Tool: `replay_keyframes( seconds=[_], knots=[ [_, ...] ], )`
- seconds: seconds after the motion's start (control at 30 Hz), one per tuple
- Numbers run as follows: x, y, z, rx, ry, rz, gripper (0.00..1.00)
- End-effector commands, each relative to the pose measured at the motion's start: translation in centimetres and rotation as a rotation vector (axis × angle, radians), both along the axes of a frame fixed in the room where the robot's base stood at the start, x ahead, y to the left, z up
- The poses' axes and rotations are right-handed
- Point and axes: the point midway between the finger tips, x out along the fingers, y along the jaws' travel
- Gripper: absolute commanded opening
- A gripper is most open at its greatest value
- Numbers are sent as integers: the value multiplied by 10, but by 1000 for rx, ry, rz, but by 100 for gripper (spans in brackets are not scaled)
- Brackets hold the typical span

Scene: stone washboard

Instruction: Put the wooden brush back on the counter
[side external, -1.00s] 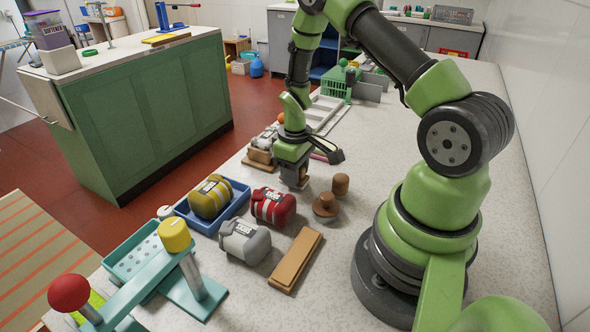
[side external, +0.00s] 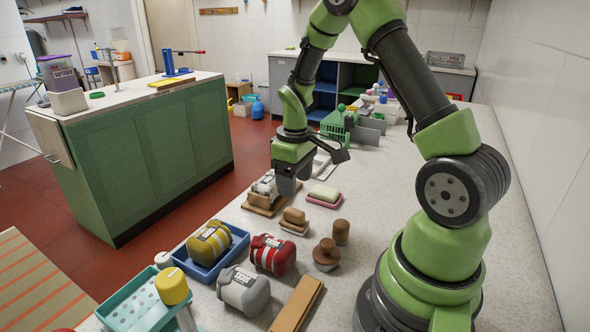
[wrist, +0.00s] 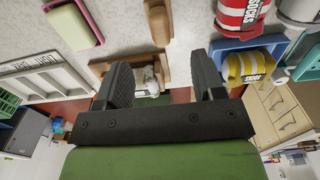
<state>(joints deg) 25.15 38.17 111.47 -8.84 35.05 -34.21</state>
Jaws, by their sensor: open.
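The wooden brush (side external: 294,216), a small brown block with a pale lower layer, appears to rest on the speckled counter (side external: 400,180). It stands behind the red bundle and left of a round brown knobbed piece (side external: 326,254) and a brown cylinder (side external: 341,231). My gripper (side external: 286,190) is above and just behind the brush, pointing down, apart from it. A brown piece in that view, likely the brush (wrist: 158,22), lies beyond the fingertips.
Yellow (side external: 209,242), red (side external: 272,255) and grey (side external: 243,289) bundles and a wooden board (side external: 297,304) crowd the front. A green-and-pink block (side external: 324,196) and a wooden tray with a pale bundle (side external: 264,198) are near the gripper. Counter space to the right is clear.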

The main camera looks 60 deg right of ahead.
Motion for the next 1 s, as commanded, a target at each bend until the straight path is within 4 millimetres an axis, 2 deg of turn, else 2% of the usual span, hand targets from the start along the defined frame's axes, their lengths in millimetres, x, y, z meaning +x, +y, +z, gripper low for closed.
replay_keyframes(
  seconds=[0.27,0.37,0.47,0.6,0.7,0.83,1.0],
  knots=[
    [1,6,35,-5,-24,-9,63],
    [0,20,62,-13,-79,-40,63],
    [-7,44,100,-11,-166,-91,63],
    [-31,82,147,25,-298,-168,63],
    [-54,106,172,73,-388,-219,63],
    [-87,132,192,153,-486,-275,63],
    [-119,150,201,245,-562,-321,63]
  ],
)
